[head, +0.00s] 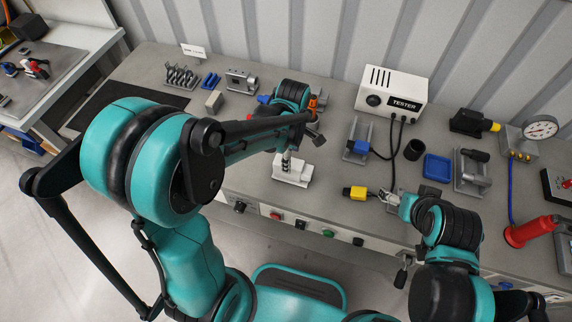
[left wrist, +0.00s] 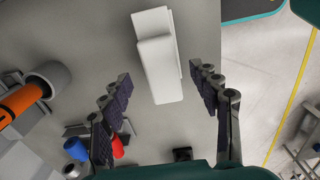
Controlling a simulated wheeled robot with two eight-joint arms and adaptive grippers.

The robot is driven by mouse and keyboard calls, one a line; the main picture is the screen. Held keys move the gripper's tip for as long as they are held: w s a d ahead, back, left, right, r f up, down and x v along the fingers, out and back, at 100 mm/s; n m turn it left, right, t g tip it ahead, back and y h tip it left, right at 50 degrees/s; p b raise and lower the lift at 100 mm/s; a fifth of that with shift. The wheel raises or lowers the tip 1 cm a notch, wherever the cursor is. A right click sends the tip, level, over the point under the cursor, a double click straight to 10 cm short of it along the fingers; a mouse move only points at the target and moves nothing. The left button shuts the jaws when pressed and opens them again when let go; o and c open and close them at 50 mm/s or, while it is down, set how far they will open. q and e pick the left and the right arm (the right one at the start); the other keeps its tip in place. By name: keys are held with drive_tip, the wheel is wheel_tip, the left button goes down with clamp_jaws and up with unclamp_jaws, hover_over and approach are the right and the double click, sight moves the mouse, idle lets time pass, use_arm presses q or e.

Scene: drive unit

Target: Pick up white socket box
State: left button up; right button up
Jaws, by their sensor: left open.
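The white socket box (head: 290,179) lies on the grey bench near its front edge, just in front of my left gripper (head: 302,148). In the left wrist view the white socket box (left wrist: 161,68) shows as a white block on a flat plate. It lies between the lines of the two open fingers of my left gripper (left wrist: 160,72), with grey bench visible on both sides. The fingers hold nothing. Their height over the box is hard to judge. My right gripper (head: 389,199) is small in the head view, right of a yellow connector (head: 356,192); its jaw state is unclear.
A white tester (head: 392,92) stands at the back, with cables running down. A blue tray (head: 437,168), a black cup (head: 414,149) and a grey fixture (head: 358,140) stand right of the box. An orange cylinder (left wrist: 22,101) in a holder is left of my left gripper.

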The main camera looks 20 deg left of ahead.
use_arm(q)
wheel_tip(320, 180, down, 8)
drive_tip(key=b, duration=0.3)
drive_tip(key=shift+s+r, duration=0.1)
drive_tip(key=shift+r, duration=0.1)
clamp_jaws()
drive_tip(key=shift+r, duration=0.15)
